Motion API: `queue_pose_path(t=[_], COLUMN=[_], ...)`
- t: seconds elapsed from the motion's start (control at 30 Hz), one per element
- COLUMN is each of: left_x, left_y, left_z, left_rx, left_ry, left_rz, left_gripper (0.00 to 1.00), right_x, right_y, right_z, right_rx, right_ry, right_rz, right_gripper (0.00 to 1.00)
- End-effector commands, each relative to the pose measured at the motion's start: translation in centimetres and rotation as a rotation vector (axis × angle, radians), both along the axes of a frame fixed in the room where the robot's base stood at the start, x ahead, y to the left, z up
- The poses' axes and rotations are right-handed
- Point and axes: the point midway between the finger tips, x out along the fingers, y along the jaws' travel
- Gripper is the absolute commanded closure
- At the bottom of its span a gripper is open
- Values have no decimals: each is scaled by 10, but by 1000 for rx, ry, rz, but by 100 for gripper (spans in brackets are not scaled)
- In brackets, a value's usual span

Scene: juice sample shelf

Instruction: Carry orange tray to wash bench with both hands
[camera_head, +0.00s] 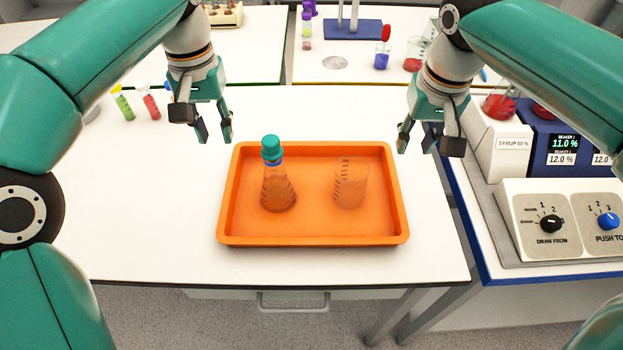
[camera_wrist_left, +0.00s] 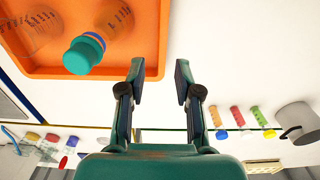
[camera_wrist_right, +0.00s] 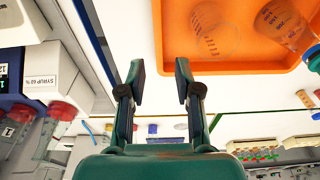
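The orange tray (camera_head: 312,234) lies flat on the white bench. A flask with a teal cap (camera_head: 277,182) stands upright in its left half, and a clear beaker (camera_head: 350,183) stands in its right half. My left gripper (camera_head: 215,133) is open and empty, above the bench by the tray's far left corner. In the left wrist view, the fingers (camera_wrist_left: 158,85) are apart near the tray rim (camera_wrist_left: 70,76). My right gripper (camera_head: 415,143) is open and empty by the far right corner. In the right wrist view, its fingers (camera_wrist_right: 160,85) are apart beside the tray (camera_wrist_right: 215,69).
A syrup dispenser with knobs (camera_head: 550,220) stands on the blue-edged bench at right. Behind are benches with a blue stand (camera_head: 340,29) and beakers (camera_head: 414,53). The white bench left of the tray (camera_head: 150,200) is clear.

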Motion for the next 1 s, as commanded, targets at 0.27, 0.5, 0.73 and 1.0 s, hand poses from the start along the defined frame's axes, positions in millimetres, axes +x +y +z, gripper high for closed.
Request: queue_pose_path(t=[0.27, 0.5, 0.73, 1.0], left_x=[0, 0, 0, 0], left_y=[2, 2, 2, 2], left_z=[-1, -10, -43, -98], left_rx=[0, 0, 1, 1], left_ry=[1, 2, 5, 5], left_rz=[4, 4, 5, 3], left_gripper=[67, 67, 67, 67], right_x=[2, 3, 7, 15], right_y=[2, 2, 1, 1], right_z=[-1, -10, -44, -97], right_rx=[0, 0, -1, -1], right_ry=[2, 4, 7, 7], right_rz=[4, 3, 3, 2], right_gripper=[67, 67, 67, 67])
